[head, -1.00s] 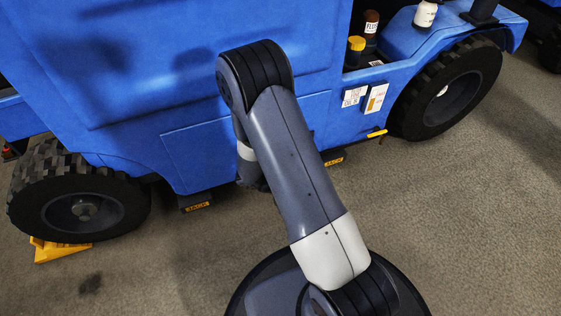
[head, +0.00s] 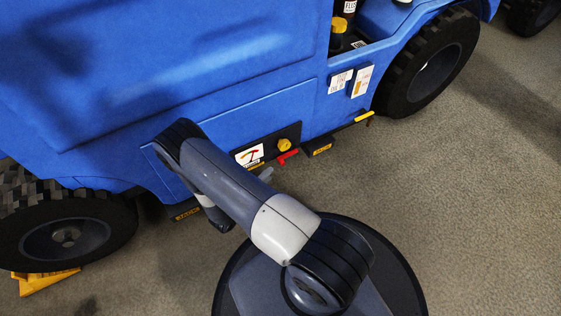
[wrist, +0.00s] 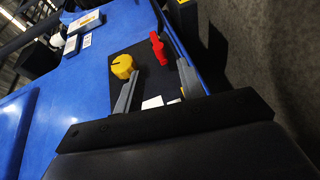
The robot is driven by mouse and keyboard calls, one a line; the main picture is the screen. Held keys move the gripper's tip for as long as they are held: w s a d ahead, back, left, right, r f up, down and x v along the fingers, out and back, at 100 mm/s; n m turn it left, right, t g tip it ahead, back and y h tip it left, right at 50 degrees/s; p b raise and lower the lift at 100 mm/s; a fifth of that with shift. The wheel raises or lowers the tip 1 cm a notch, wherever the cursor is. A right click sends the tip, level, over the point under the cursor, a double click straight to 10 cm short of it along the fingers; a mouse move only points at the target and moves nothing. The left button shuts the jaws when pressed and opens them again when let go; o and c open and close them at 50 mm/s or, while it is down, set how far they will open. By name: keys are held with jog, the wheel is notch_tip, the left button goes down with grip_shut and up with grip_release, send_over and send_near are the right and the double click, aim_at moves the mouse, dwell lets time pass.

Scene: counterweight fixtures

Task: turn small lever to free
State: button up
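The small red lever (head: 287,157) sits on a dark panel low on the blue vehicle's side, below and right of a yellow knob (head: 285,145). In the wrist view the red lever (wrist: 158,48) is ahead of my gripper (wrist: 158,70), nearer the right finger. The yellow knob (wrist: 123,66) is near the left fingertip. My gripper is open, with nothing between its fingers. No contact with the lever shows. In the head view my arm hides most of the gripper.
A white label with a red mark (head: 250,156) is beside the knob. Black jack blocks (head: 318,148) project under the vehicle's edge. A yellow handle (head: 364,117) sticks out farther right, near a large tyre (head: 428,66).

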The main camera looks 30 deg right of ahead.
aim_at(282, 161)
jog(key=b+x, duration=0.2)
jog(key=x, duration=0.7)
jog(key=shift+d+b, duration=0.1)
jog(key=shift+b, duration=0.2)
grip_shut()
jog(key=shift+s, duration=0.1)
